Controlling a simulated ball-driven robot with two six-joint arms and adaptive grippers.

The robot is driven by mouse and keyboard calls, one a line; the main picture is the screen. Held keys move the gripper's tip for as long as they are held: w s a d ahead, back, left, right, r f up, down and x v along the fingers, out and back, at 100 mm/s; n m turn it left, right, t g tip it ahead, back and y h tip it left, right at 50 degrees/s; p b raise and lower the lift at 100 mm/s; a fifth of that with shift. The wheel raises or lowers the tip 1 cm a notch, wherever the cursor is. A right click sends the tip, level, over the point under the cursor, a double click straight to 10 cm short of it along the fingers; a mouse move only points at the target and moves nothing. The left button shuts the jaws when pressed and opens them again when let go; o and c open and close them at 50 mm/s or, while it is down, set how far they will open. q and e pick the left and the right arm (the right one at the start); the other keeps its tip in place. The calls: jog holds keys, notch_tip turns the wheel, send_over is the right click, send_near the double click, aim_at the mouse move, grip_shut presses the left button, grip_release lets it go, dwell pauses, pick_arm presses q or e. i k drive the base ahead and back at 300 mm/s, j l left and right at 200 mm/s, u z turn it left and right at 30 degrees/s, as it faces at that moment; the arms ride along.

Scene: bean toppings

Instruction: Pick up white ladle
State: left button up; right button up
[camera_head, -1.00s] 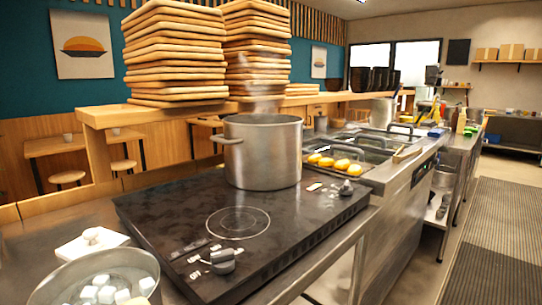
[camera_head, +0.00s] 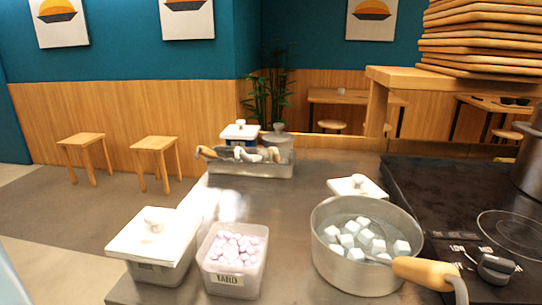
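A grey metal tray (camera_head: 250,170) stands at the far end of the steel counter. Several utensils with whitish and grey curved ends (camera_head: 240,154) lie in it, some hanging over its rim. I cannot tell for sure which of them is the white ladle. A metal pot (camera_head: 352,277) with white cubes stands at the front right, its wooden handle (camera_head: 425,271) pointing right. A thin grey utensil seems to rest in it. Neither of my grippers is in view.
A white-lidded container (camera_head: 155,235) and an open tub of pale lilac pieces (camera_head: 234,280) stand at the front left. Lidded containers (camera_head: 240,132) stand behind the tray. A black stove (camera_head: 420,200) is at right. The counter's middle (camera_head: 280,200) is clear.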

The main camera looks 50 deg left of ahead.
aim_at(247, 156)
jog(key=u, duration=1.75)
jog(key=j+z, duration=0.1)
jog(key=j, duration=0.4)
jog(key=k+j+z, duration=0.1)
jog(key=j, duration=0.4)
jog(key=j+z, duration=0.15)
jog(key=j, duration=0.4)
jog(key=k+j+z, duration=0.1)
jog(key=j, duration=0.35)
jog(key=i+j+z, duration=0.15)
jog(key=j+z, duration=0.2)
jog(key=j, duration=0.4)
jog(key=j+z, duration=0.3)
jog(key=j, duration=0.5)
jog(key=i, duration=0.05)
